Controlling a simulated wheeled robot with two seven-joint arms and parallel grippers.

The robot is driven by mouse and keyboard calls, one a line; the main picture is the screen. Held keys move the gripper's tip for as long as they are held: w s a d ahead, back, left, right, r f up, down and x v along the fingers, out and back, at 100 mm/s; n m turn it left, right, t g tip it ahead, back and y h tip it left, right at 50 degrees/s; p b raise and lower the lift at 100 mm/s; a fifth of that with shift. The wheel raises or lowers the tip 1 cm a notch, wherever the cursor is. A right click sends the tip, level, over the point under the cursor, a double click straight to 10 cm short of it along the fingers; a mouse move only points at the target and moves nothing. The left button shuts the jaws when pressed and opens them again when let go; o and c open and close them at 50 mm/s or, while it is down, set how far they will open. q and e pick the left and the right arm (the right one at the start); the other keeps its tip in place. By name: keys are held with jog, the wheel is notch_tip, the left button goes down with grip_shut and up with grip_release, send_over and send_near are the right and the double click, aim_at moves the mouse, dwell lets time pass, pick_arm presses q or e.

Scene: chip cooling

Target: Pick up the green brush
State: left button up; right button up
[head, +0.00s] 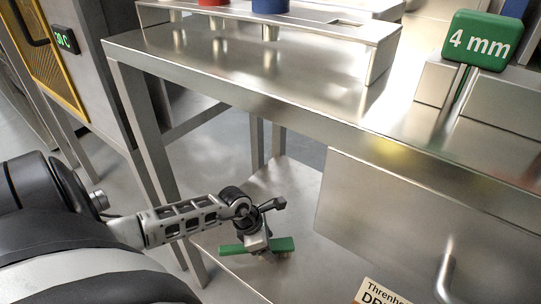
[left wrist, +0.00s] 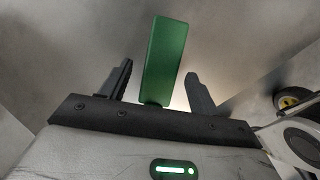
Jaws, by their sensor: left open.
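The green brush (head: 284,244) lies on the metal lower shelf of the bench in the head view, with pale bristles showing under its right part. My left gripper (head: 259,247) reaches down over its middle and hides part of it. In the left wrist view the brush's green back (left wrist: 166,52) lies between the two spread black fingers of my left gripper (left wrist: 160,70), with a gap on each side. The gripper is open. My right gripper is in neither view.
The steel bench top (head: 240,62) stands above my left arm, with a leg at left. A cabinet panel with a handle (head: 446,278) is right of the brush. A green "4 mm" block (head: 477,41) and a raised rack (head: 330,27) stand on top.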

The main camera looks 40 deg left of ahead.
pick_arm(q)
jog(key=shift+x, duration=0.8)
jog(key=c, duration=1.1)
jog(key=shift+c, duration=0.2)
jog(key=shift+r, duration=0.2)
